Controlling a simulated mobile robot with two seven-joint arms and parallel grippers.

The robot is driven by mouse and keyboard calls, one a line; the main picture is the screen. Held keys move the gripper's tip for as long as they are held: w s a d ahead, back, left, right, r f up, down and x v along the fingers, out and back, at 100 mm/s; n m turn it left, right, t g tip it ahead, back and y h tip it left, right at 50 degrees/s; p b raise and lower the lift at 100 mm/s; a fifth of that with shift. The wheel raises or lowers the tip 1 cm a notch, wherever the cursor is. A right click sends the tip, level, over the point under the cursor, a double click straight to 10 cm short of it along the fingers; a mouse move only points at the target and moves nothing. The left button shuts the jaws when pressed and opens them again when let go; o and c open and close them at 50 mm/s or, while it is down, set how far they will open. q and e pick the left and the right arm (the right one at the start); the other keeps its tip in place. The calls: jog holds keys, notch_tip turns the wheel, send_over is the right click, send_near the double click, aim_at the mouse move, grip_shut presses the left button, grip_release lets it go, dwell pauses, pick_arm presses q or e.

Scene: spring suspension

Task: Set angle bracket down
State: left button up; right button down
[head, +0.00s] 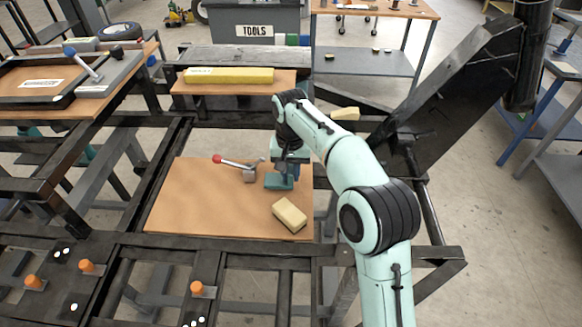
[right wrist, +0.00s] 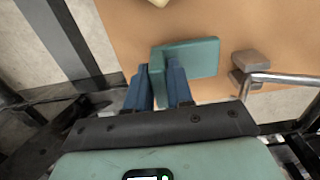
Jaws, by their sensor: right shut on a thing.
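The angle bracket (head: 278,181) is a teal L-shaped piece at the right part of the brown board (head: 195,200). My right gripper (head: 289,170) points down at it from above. In the right wrist view, the bracket (right wrist: 195,58) has its flat plate lying out over the board and its short flange between the two blue fingers of my right gripper (right wrist: 160,82). The gripper is shut on that flange. The bracket is at or just above the board; I cannot tell if it touches. My left gripper is not in view.
A lever with a red knob (head: 217,159) and grey block (head: 250,175) stands just left of the bracket. A yellow block (head: 289,214) lies near the board's front right. The board's left part is clear. Dark frame bars surround the board, and a dark slanted beam (head: 450,90) rises at right.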

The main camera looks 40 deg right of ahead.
jog(key=shift+w+d+p, duration=0.5)
jog(key=shift+w+d, duration=0.6)
jog(key=shift+w, duration=0.15)
jog(key=shift+f, duration=0.45)
jog(key=shift+f+b, duration=0.2)
jog(key=shift+b, duration=0.15)
jog(key=shift+f, duration=0.1)
jog(key=c, duration=1)
grip_release()
jog(key=shift+a, duration=0.1)
